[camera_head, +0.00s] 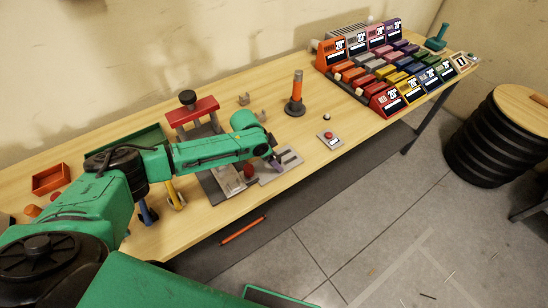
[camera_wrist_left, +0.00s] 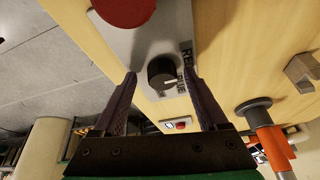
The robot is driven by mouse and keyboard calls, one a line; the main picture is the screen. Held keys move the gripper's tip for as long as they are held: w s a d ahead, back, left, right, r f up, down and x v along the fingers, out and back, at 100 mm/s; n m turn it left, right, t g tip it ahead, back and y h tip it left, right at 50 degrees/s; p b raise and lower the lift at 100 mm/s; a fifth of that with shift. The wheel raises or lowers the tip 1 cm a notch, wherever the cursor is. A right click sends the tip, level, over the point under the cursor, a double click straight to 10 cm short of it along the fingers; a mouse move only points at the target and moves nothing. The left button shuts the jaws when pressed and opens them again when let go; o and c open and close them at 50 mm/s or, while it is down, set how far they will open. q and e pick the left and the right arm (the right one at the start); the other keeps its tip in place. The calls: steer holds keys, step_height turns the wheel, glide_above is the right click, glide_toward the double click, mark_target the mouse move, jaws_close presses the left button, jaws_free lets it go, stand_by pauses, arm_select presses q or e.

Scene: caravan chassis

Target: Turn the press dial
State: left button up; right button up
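The press (camera_head: 192,112) has a red top and stands on the bench. A grey panel (camera_head: 285,162) lies at its front right, partly hidden by my left arm. In the left wrist view the dark round dial (camera_wrist_left: 162,72) with a light pointer mark sits on the grey panel, beside partly readable lettering. My left gripper (camera_wrist_left: 160,76) is open; its fingers appear on either side of the dial with visible gaps. I cannot tell whether the tips reach down beside it. In the head view my left gripper (camera_head: 274,160) is over the panel. My right gripper is not in view.
Coloured bins (camera_head: 388,100) fill the far end.

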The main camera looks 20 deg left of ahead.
arm_select(q)
steer(key=c, duration=0.5)
steer(key=shift+w, duration=0.1)
jaws_close()
steer(key=shift+f, duration=0.1)
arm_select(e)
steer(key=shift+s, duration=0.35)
